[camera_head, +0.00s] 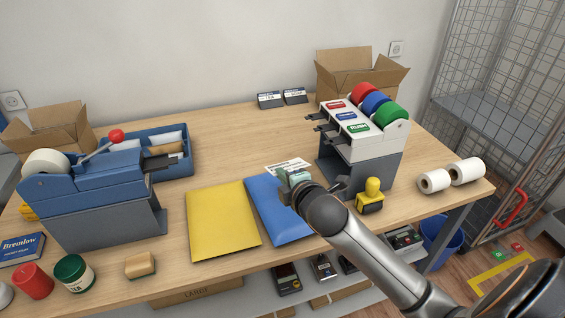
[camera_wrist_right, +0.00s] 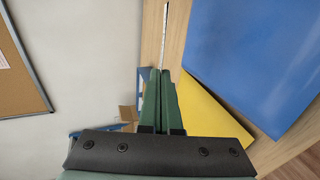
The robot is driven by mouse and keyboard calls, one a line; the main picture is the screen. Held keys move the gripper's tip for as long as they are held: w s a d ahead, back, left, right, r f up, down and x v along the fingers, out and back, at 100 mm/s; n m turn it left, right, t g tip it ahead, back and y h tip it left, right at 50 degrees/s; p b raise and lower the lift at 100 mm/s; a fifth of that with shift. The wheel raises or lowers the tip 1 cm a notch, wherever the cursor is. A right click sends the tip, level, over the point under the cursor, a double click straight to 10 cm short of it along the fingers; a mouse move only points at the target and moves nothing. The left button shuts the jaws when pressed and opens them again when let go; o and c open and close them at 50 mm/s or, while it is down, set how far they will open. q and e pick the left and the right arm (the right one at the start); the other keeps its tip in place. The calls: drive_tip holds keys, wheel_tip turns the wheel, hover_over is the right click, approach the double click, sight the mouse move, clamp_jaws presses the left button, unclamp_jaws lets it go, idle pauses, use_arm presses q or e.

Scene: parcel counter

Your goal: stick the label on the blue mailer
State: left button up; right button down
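The blue mailer (camera_head: 275,215) lies flat on the counter, right of the yellow mailer (camera_head: 222,220). My right gripper (camera_head: 285,176) is over the far part of the blue mailer and hides some of it. Its green fingers (camera_wrist_right: 161,74) are closed together in the right wrist view. A white label (camera_head: 289,165) with dark print shows at the fingertips, and in the wrist view the label (camera_wrist_right: 164,38) appears edge-on as a thin strip between them. I cannot tell how far above the mailer it is. My left gripper is not in view.
A label dispenser (camera_head: 362,150) with red, blue and green rolls stands right of my gripper. A yellow stamp (camera_head: 371,194) and white rolls (camera_head: 450,176) are further right. A blue tape dispenser (camera_head: 95,185) stands left.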

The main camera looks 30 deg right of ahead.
drive_tip(key=b, duration=0.1)
hover_over(284, 208)
drive_tip(key=shift+g, duration=0.3)
wheel_tip(284, 208, down, 7)
drive_tip(key=shift+d+f, duration=0.1)
drive_tip(key=shift+f+b, duration=0.35)
drive_tip(key=shift+f, duration=0.3)
drive_tip(key=c, duration=1)
unclamp_jaws()
drive_tip(key=shift+c, duration=0.2)
